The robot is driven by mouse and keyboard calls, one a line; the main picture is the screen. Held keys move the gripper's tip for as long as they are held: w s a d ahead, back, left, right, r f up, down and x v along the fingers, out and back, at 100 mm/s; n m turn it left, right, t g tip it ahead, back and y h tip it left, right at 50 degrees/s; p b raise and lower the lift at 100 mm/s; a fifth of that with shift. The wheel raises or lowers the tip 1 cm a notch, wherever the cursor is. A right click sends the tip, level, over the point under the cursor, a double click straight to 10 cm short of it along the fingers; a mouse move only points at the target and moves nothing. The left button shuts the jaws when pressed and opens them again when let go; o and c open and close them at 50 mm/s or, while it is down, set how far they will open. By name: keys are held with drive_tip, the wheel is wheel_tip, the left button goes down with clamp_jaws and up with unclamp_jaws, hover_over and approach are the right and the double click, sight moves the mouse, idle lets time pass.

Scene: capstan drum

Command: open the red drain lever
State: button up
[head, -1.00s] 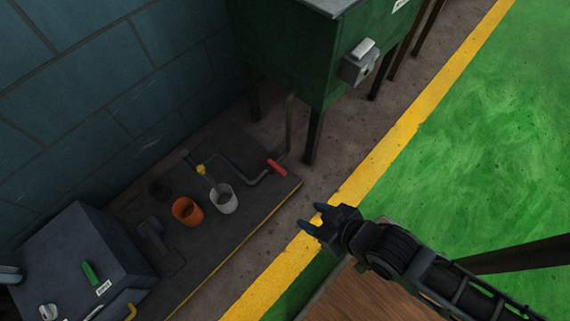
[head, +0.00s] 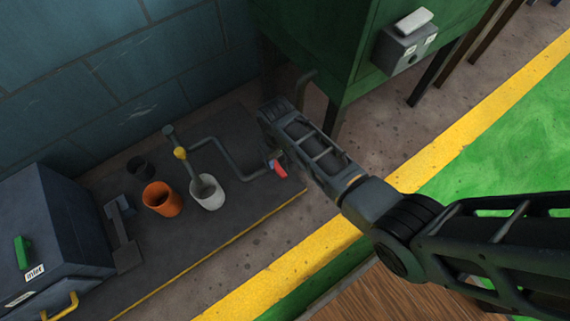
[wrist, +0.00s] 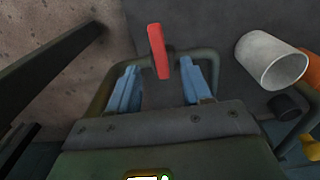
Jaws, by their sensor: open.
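The red drain lever (head: 279,168) is a short red handle at the end of a bent grey pipe (head: 228,155), low by the right edge of the dark platform. In the wrist view the red lever (wrist: 157,48) stands nearly upright in the picture, between the lines of the two blue fingers and mostly beyond their tips. My gripper (wrist: 158,72) is open with nothing held. In the head view my forearm reaches down over the platform, and the gripper is mostly hidden beside the lever. I cannot tell whether a finger touches it.
The green cabinet (head: 345,45) on legs stands behind my arm. A dark box (head: 55,228) with a green handle is at the left.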

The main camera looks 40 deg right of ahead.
sight(279, 168)
drive_tip(key=shift+w+d+f, duration=0.1)
drive_tip(key=shift+w+f, duration=0.05)
drive_tip(key=shift+f, duration=0.05)
drive_tip(key=shift+f+b, duration=0.35)
wheel_tip(279, 168, down, 7)
drive_tip(key=b, duration=0.3)
drive_tip(key=shift+r+b, duration=0.15)
drive_tip(key=shift+b, duration=0.2)
clamp_jaws()
